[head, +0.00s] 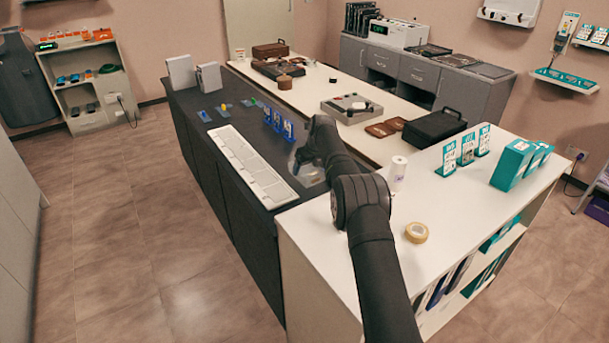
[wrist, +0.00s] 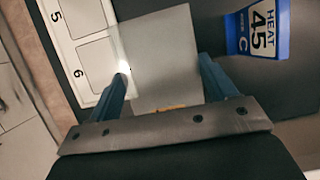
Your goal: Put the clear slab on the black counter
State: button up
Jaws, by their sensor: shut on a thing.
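The clear slab (wrist: 160,45) is a flat, see-through pane between the two blue fingers of my gripper (wrist: 163,68) in the wrist view. My gripper is shut on it. In the head view my gripper (head: 303,160) is over the near end of the black counter (head: 262,150), and the slab shows faintly as a pale patch (head: 312,178) beneath it. The dark counter top also shows in the wrist view (wrist: 275,95). I cannot tell whether the slab touches the counter.
A white numbered tray (head: 243,165) lies along the counter's left edge, close to the slab. Blue "HEAT" cards (head: 278,122) stand beyond my gripper. A white counter (head: 310,240) with a tape roll (head: 416,232) and a white bottle (head: 398,170) adjoins at the right.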

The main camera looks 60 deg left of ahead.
jog(key=shift+s+a+f, duration=0.2)
jog(key=shift+a+f, duration=0.05)
jog(key=shift+a, duration=0.05)
jog(key=shift+f, duration=1.95)
jog(key=shift+f, duration=0.1)
jog(key=o, duration=1.5)
jog(key=shift+f, duration=0.1)
jog(key=shift+c, duration=0.2)
jog(key=shift+d+r, duration=0.1)
jog(key=shift+r, duration=0.3)
jog(key=v, duration=1.1)
jog(key=shift+d+r, duration=0.2)
